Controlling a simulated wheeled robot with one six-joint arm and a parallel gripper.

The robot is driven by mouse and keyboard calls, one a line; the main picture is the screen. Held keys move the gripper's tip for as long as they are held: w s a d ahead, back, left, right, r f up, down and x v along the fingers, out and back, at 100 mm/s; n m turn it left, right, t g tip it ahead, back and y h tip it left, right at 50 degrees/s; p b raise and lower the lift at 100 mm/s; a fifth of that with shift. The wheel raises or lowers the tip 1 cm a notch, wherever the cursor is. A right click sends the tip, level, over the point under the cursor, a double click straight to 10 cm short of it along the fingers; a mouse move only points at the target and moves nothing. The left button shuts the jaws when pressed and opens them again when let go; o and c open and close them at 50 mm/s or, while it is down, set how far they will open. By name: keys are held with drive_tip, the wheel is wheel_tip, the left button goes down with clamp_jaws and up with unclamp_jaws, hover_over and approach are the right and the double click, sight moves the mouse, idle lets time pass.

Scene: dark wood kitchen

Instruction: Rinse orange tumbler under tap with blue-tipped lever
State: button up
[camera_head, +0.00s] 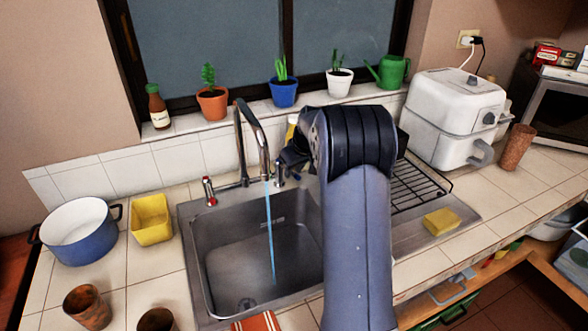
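The steel tap (265,140) arches over the sink (192,240), and a blue stream of water (270,230) runs from it into the basin. A red-tipped lever (208,190) stands left of the tap. Another lever (279,176) stands right of it; its tip is hard to make out beside my gripper. My gripper (290,160) is dark, small in view and mostly hidden by my arm, close to that right lever. Its fingers and anything in them cannot be made out. I cannot pick out an orange tumbler; brown mottled cups (88,307) stand at the front left.
A blue pot (80,232) and yellow container (151,220) stand left of the sink. A drying rack (415,184), yellow sponge (441,221), white air fryer (448,120) and brown tumbler (516,148) are at right. A striped cloth (257,322) lies at the front edge. Potted plants (283,92) line the sill.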

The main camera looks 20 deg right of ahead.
drive_tip(key=shift+o, duration=0.6)
drive_tip(key=shift+s+r, duration=0.1)
drive_tip(key=shift+r, duration=0.25)
drive_tip(key=b+v, duration=0.1)
drive_tip(key=v, duration=0.9)
drive_tip(key=shift+s, duration=0.15)
